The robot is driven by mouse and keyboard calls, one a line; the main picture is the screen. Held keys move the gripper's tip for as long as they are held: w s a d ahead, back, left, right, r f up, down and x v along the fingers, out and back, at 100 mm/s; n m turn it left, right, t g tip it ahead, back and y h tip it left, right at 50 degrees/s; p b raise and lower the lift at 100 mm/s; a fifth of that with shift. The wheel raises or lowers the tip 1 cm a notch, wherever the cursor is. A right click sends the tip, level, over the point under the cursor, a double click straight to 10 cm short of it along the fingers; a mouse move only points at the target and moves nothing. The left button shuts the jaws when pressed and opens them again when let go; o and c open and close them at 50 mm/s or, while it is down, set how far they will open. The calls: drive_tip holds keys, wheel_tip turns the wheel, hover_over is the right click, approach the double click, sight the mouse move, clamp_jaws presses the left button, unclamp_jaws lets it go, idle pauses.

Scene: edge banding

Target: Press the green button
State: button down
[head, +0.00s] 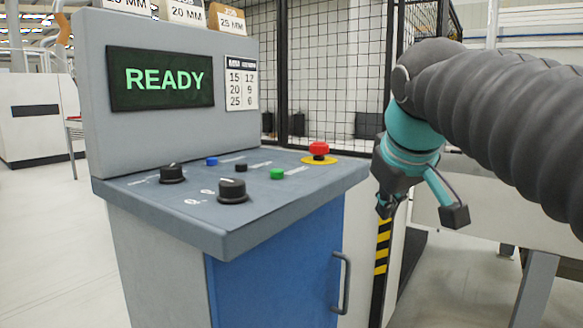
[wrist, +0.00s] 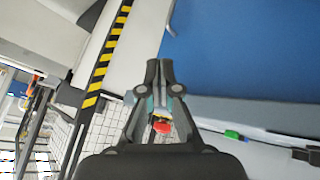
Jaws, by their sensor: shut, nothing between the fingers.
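The green button (head: 277,174) sits on the sloped top of the grey control console (head: 150,212), left of the red emergency button (head: 319,149). In the wrist view the green button (wrist: 232,134) shows at the lower right, beyond the console's edge. My gripper (head: 384,212) hangs in the air just right of the console, pointing down, apart from the button. In the wrist view my gripper (wrist: 159,64) is shut and empty, its fingertips together. The red button (wrist: 161,127) shows between the finger linkages.
Two black knobs (head: 232,191), a blue button (head: 212,161) and a small black button (head: 240,168) share the console top. The screen (head: 161,79) reads READY. A blue door (head: 275,268) with a handle is below. A mesh fence (head: 335,70) stands behind.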

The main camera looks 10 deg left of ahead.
drive_tip(key=w+a+r+n, duration=0.3)
drive_tip(key=w+a+r, duration=0.1)
drive_tip(key=a+r, duration=0.5)
wheel_tip(320, 180, up, 7)
drive_tip(key=n+t+y+p, duration=0.1)
drive_tip(key=n+y, duration=0.1)
drive_tip(key=n, duration=0.1)
hover_over(277, 171)
drive_tip(key=shift+f, duration=0.1)
drive_tip(key=shift+s+f, duration=0.1)
drive_tip(key=shift+f, duration=1.4)
drive_tip(key=shift+f+b, duration=1.9)
drive_tip(key=shift+f, duration=0.9)
drive_tip(key=shift+f, duration=0.15)
drive_tip(key=shift+f, duration=0.25)
